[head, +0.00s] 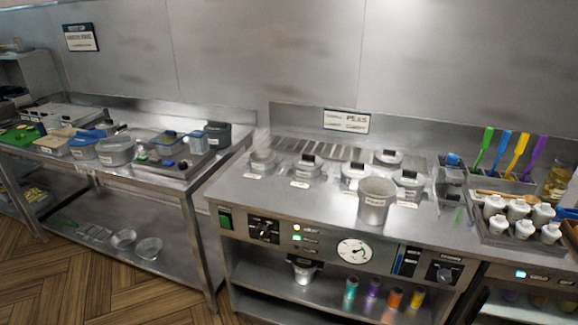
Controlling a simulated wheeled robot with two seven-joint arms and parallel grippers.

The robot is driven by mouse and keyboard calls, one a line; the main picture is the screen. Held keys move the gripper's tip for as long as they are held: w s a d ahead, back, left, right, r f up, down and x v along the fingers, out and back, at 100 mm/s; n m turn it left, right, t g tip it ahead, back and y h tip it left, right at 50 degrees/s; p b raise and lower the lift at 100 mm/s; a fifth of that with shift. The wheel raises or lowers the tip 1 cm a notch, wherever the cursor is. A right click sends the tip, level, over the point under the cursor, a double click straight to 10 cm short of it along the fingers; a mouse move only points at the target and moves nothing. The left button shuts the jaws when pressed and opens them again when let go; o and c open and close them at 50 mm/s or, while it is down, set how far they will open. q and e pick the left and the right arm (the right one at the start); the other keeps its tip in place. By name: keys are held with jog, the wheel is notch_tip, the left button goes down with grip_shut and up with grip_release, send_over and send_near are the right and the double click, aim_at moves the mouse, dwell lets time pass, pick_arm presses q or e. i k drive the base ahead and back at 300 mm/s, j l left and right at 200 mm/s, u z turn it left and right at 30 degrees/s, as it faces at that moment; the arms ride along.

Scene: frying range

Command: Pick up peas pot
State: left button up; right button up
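Pots with dark-knobbed lids show at the left (263,162), the middle (308,166), the back right (387,158) and the right (409,181). A taller open metal pot (376,203) stands upright near the counter's front edge, with a small label on its front. The labels are too small to read, so I cannot tell which is the peas pot. Neither of my grippers is in view.
A tray of white lidded cups (519,222) and colourful-handled utensils (503,158) stand at the right. A prep table (160,180) with tubs is at the left. Coloured bottles (394,299) stand on the shelf below. The wooden floor (110,290) is clear in front.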

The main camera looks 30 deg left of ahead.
aim_at(263, 157)
jog(key=j+z, duration=0.3)
jog(key=j, duration=0.2)
jog(key=j+z, duration=0.3)
jog(key=j, duration=0.15)
jog(key=k+j+z, duration=0.15)
jog(key=j+z, duration=0.15)
jog(key=j, duration=0.15)
